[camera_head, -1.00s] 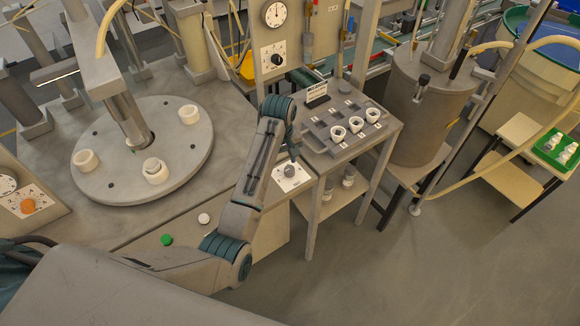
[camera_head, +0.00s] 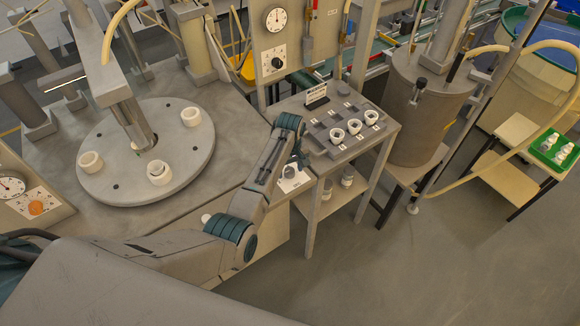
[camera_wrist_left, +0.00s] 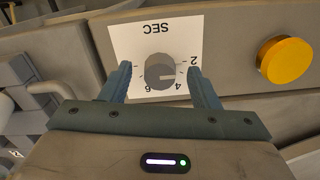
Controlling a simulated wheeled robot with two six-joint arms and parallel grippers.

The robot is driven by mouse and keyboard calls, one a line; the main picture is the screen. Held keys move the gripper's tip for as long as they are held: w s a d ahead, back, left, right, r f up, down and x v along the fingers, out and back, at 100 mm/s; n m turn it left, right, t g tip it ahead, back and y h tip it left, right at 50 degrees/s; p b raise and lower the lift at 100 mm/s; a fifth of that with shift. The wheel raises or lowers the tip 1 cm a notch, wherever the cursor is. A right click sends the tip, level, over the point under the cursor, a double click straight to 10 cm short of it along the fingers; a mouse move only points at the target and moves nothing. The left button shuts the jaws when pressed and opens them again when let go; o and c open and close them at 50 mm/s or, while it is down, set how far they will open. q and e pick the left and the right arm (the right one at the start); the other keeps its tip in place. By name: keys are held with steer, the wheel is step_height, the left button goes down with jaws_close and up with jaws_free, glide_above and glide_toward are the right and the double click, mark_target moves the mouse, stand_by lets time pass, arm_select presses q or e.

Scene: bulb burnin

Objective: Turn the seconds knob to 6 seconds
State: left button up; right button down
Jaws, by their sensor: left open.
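The seconds knob (camera_wrist_left: 160,72) is a grey round knob on a white plate (camera_wrist_left: 124,46) marked SEC, which appears upside down in the left wrist view. Numbers 2, 4 and 6 show around it. A pale mark on the knob seems to point right, between 2 and 4. My left gripper (camera_wrist_left: 160,84) is open, with one blue finger on each side of the knob and visible gaps between. In the head view the white plate (camera_head: 293,181) is partly covered by my left gripper (camera_head: 296,163). My right gripper is not in view.
A yellow button (camera_wrist_left: 284,60) sits right of the plate in the wrist view. A small table (camera_head: 336,186) with a grey tray of white sockets stands just beyond the arm. A round turntable (camera_head: 118,143) lies to the left. Open floor is at lower right.

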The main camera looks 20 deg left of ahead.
arm_select(q)
steer(key=shift+f, duration=0.3)
steer(key=c, duration=1)
